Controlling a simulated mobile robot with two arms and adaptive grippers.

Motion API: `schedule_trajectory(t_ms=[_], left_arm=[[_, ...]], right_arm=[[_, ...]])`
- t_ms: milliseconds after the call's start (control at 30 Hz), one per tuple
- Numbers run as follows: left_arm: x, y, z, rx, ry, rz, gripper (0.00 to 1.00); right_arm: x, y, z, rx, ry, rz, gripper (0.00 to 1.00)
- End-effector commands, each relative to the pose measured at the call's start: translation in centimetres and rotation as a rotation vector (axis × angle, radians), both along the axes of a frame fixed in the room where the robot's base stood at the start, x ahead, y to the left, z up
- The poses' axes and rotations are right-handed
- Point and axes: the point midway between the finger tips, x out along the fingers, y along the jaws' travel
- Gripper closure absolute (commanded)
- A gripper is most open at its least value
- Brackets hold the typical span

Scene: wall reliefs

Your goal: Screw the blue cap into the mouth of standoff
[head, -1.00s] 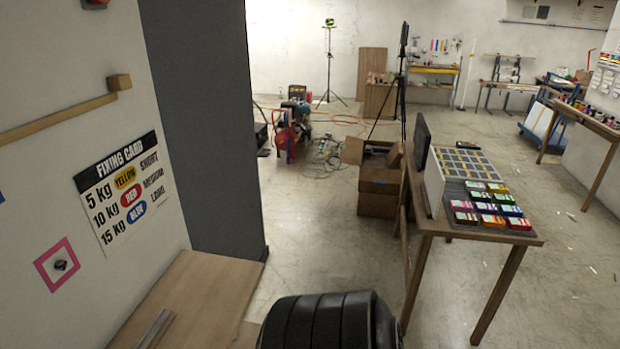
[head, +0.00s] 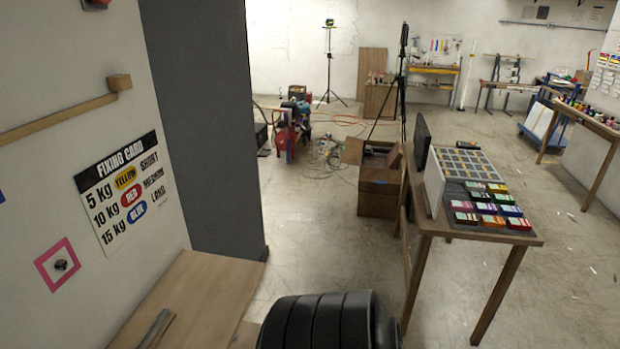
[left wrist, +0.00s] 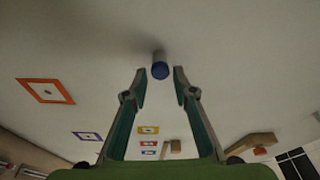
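In the left wrist view a blue cap (left wrist: 160,71) sits at the near end of a short grey standoff (left wrist: 158,56) that stands out from the pale wall. I cannot tell how far the cap is seated in the mouth. My left gripper (left wrist: 160,73) is open, with one finger on each side of the cap and a visible gap on both sides. My right gripper shows in neither view. The head view does not show the blue cap or my left gripper.
In the head view a fixing card (head: 125,192) and a pink square (head: 58,264) with a dark fitting are on the wall, below a wooden rail (head: 60,118). A wooden bench top (head: 205,290) lies below. A table (head: 440,228) holds several coloured boxes at right.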

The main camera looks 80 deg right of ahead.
Motion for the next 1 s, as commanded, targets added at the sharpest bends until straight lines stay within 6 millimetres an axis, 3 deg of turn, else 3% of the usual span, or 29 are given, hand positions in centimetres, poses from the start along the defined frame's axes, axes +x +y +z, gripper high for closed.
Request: schedule_trajectory(t_ms=[200,400,667,1000], left_arm=[[0.0,-0.1,-0.3,-0.038,0.000,-0.002,0.75],[0.0,-0.2,-0.7,-0.331,0.011,-0.003,0.75],[0.0,-0.1,-0.2,-0.511,0.017,-0.002,0.75],[0.0,-0.2,0.0,-0.885,0.029,-0.001,0.75]], right_arm=[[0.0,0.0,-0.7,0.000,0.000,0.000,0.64],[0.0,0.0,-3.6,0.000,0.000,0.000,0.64],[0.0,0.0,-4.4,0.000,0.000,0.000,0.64],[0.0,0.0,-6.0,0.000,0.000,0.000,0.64]])
